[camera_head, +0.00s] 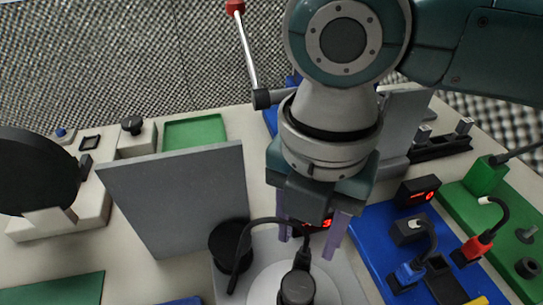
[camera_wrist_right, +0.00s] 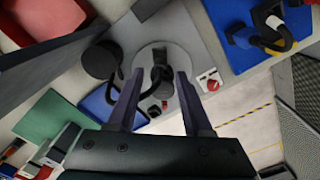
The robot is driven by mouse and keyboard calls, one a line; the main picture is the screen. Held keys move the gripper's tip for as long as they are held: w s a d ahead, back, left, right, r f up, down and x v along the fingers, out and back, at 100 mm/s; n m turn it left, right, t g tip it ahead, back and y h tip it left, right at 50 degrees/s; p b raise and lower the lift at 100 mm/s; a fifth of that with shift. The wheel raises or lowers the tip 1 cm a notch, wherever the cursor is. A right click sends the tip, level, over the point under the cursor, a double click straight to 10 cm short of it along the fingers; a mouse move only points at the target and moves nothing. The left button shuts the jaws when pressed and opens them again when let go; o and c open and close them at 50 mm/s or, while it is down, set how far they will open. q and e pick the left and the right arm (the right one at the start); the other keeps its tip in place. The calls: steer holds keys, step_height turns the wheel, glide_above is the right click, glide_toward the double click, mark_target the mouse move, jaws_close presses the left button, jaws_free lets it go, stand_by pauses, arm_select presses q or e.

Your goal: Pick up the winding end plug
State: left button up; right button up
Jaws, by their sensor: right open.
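The winding end plug appears to be the dark plug (camera_head: 302,258) on a black cable, beside a black knob (camera_head: 297,290) on a pale round disc (camera_head: 262,286). My right gripper (camera_head: 306,240) is open above it, fingers pointing down, one on each side in the picture. In the right wrist view the dark plug and knob (camera_wrist_right: 161,76) show between my open fingertips (camera_wrist_right: 160,82), with a gap to either side. I cannot tell plug from knob clearly there. The cable arches left to a black cylinder (camera_head: 229,238). My left gripper is out of view.
A grey upright panel (camera_head: 175,195) stands left of the disc. A blue board (camera_head: 385,240) with plugs and a red display lies to the right, and a green board (camera_head: 500,215) beyond it. A black wheel on a white stand (camera_head: 60,220) is far left.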

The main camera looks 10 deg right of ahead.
mark_target(303, 256)
step_height(303, 256, down, 2)
steer(key=shift+f, duration=0.2)
jaws_close()
stand_by(0.5)
